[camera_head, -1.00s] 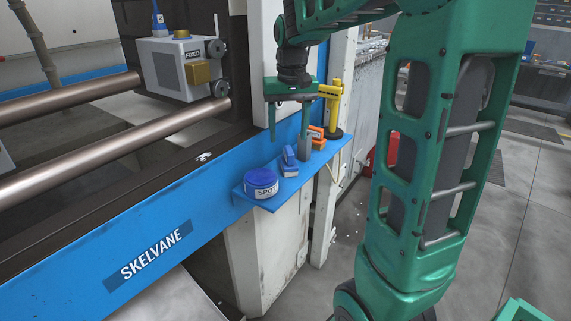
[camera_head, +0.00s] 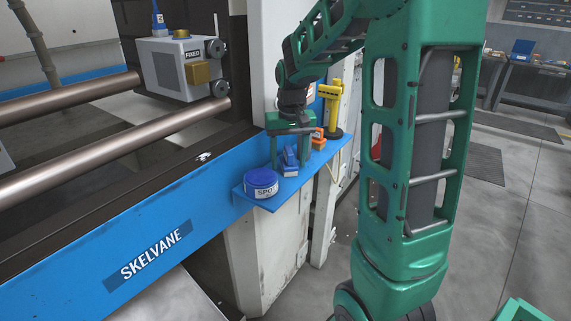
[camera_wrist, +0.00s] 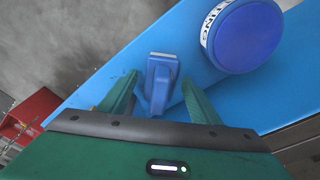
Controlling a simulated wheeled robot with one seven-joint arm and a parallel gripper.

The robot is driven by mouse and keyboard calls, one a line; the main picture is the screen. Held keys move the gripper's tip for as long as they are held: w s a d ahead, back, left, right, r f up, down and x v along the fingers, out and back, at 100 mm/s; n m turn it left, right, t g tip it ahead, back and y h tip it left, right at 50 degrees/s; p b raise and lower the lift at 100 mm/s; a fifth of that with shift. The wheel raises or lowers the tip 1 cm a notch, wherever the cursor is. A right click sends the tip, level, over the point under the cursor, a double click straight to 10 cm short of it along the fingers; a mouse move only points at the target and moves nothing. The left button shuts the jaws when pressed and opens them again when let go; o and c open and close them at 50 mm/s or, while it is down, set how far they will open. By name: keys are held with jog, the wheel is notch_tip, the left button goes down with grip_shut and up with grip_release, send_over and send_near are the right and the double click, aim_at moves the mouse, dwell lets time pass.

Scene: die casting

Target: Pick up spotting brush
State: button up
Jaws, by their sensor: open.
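The spotting brush (camera_head: 289,162) looks to be the small blue tool on the blue shelf, with a pale strip at one end. In the wrist view the blue brush (camera_wrist: 161,76) lies between my two green fingers, nearer the left one, with no clear contact. My gripper (camera_head: 290,155) is open and low over the shelf, with its fingers either side of the brush; it also shows in the wrist view (camera_wrist: 160,88). The near end of the brush runs down toward my palm.
A round blue tin (camera_head: 261,184) with a white label stands beside the brush on the shelf (camera_head: 308,168). An orange item (camera_head: 318,135) and a yellow tool (camera_head: 333,110) stand behind my gripper. The machine's blue beam (camera_head: 165,222) borders the shelf.

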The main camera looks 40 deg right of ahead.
aim_at(289, 149)
jog(key=c, duration=1.3)
jog(key=shift+r, duration=0.15)
jog(key=shift+r, duration=0.7)
notch_tip(289, 149, up, 3)
jog(key=shift+f, duration=0.2)
jog(key=s+a+r, duration=0.1)
jog(key=a+r, duration=0.1)
jog(key=a, duration=0.1)
jog(key=s+a+r, duration=0.1)
jog(key=a+r, duration=0.1)
jog(key=a, duration=0.2)
jog(key=s+a+r, duration=0.1)
jog(key=a+r, duration=0.1)
jog(key=a, duration=0.2)
jog(key=shift+a+r, duration=0.15)
jog(key=shift+r, duration=0.2)
